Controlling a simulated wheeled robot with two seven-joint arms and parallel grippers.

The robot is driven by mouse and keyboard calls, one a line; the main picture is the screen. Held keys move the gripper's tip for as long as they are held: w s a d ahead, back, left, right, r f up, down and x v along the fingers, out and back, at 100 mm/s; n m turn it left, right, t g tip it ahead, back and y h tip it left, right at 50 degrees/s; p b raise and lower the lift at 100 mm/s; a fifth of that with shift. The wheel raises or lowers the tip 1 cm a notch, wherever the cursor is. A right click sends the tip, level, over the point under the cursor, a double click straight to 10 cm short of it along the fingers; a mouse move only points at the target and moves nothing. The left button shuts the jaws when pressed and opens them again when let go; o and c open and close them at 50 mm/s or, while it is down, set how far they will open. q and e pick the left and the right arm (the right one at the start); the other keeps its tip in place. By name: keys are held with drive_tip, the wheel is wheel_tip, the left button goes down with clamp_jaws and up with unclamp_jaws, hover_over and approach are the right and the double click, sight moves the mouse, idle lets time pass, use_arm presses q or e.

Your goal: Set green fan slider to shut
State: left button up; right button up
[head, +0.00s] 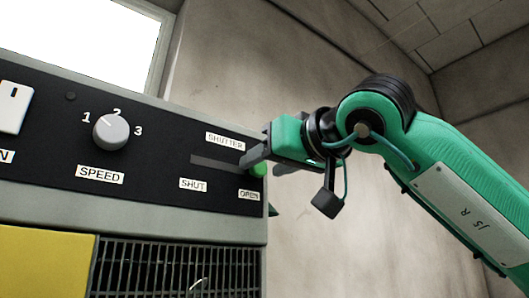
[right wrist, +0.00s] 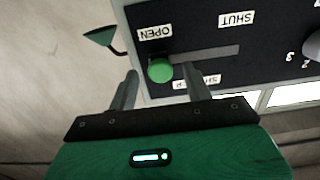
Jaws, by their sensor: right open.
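The green slider knob (head: 258,169) sits at the right end of a grey slot (head: 215,165) on the black control panel, by the OPEN label (head: 249,195). The SHUT label (head: 193,184) is further left under the slot. My right gripper (head: 262,163) is at the panel's right end, its fingers partly covering the knob in the head view. In the right wrist view the green knob (right wrist: 160,71) lies between the two spread fingertips of the right gripper (right wrist: 158,76). I cannot tell whether a finger touches it. My left gripper is not in view.
A round speed dial (head: 111,132) and a white switch (head: 14,107) are on the panel left of the slot. A dark grille (head: 175,268) and a yellow panel (head: 45,262) are below. A small green pointed piece (right wrist: 101,37) sticks out past the panel's end.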

drive_tip(key=shift+w+a, duration=0.35)
drive_tip(key=shift+w, duration=0.15)
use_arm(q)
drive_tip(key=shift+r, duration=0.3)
